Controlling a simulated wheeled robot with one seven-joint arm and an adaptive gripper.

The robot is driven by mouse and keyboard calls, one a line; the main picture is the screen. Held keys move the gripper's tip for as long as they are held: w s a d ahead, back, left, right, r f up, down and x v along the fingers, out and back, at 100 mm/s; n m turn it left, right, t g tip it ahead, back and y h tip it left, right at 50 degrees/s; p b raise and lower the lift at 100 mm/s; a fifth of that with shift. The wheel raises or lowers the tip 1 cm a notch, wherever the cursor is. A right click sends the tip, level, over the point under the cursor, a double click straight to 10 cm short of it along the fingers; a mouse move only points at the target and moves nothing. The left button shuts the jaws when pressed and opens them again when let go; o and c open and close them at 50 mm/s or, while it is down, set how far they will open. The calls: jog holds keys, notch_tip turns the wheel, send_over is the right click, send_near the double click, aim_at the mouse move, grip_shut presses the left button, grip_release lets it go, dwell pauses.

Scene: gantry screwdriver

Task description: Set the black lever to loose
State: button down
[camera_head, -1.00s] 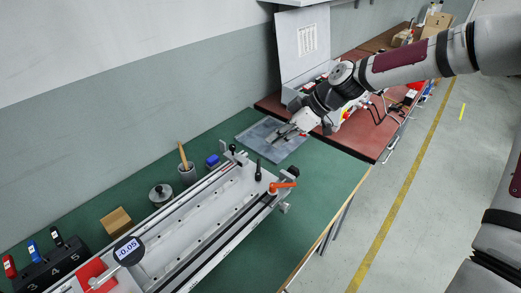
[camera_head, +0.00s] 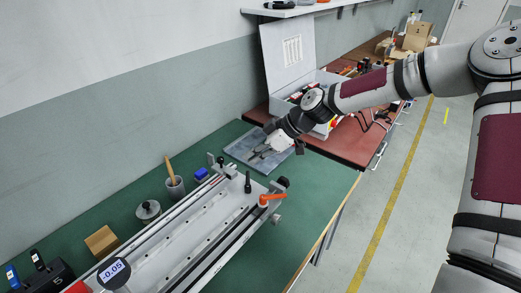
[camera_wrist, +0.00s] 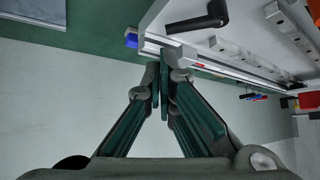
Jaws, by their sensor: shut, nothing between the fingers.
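The black lever (camera_head: 248,182) stands up near the far end of the grey gantry (camera_head: 197,232) on the green table. In the wrist view the black lever (camera_wrist: 208,17) shows at the top, right of the fingertips, with a bent handle. My gripper (camera_head: 257,154) is above the grey tray beyond the gantry's far end, apart from the lever. In the wrist view my gripper's fingers (camera_wrist: 164,68) meet at the tips with nothing between them.
An orange lever (camera_head: 270,199) sits at the gantry's right far corner, close to the black lever. The grey tray (camera_head: 240,151) lies under my gripper.

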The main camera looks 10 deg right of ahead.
jog(key=shift+x, duration=2.2)
